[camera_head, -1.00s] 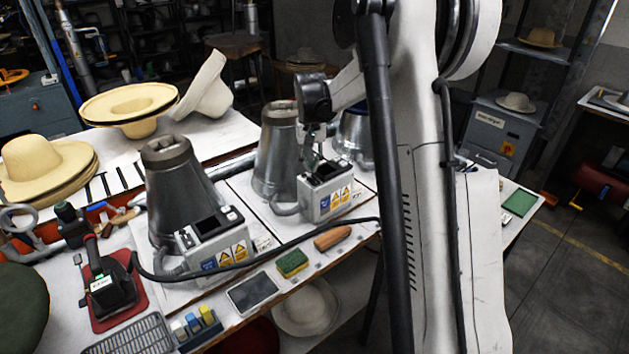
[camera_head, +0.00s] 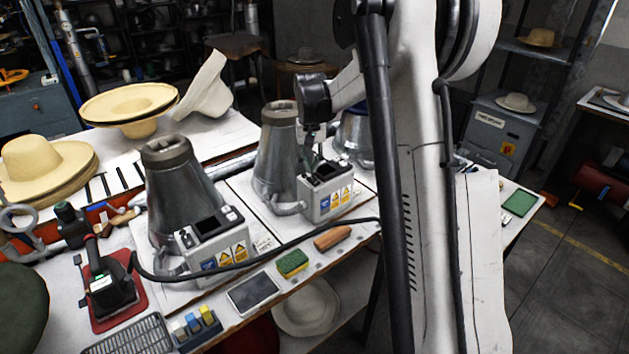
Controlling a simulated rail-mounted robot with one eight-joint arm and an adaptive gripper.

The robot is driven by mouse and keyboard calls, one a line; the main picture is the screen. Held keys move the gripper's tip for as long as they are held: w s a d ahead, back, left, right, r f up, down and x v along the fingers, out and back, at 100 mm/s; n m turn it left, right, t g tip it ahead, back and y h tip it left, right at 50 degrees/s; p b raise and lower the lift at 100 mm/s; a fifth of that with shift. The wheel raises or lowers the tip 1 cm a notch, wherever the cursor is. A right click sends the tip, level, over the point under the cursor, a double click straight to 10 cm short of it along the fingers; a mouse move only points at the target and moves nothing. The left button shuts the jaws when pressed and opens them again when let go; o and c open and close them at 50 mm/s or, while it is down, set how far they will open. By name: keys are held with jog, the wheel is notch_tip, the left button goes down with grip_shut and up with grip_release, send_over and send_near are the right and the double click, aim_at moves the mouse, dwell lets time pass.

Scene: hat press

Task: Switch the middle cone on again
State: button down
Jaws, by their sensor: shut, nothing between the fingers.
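The middle cone (camera_head: 277,150) is a grey metal cone standing upright on the bench. Its control box (camera_head: 330,200) is light grey with yellow and blue warning labels and dark parts on top, joined to the cone by a bent pipe. My gripper (camera_head: 312,150) is shut and empty, pointing down just above the back left part of this box's top. The fingertips are small and dark against the cone, so contact is unclear. The switch itself is too small to make out. The left cone (camera_head: 180,195) has a similar box (camera_head: 215,238). Another cone (camera_head: 354,138) is partly hidden behind my arm.
A black cable (camera_head: 300,237) runs across the bench in front of the boxes. A green and yellow sponge (camera_head: 293,263), a brown wooden block (camera_head: 332,238) and a dark tablet (camera_head: 253,293) lie near the front edge. Straw hats (camera_head: 45,165) stand at the left.

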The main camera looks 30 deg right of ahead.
aim_at(311, 177)
jog(key=shift+f+b, duration=0.95)
jog(key=shift+f, duration=0.35)
dwell(0.8)
jog(key=shift+r, duration=0.1)
jog(key=shift+r+p, duration=1.6)
jog(key=shift+r, duration=1.8)
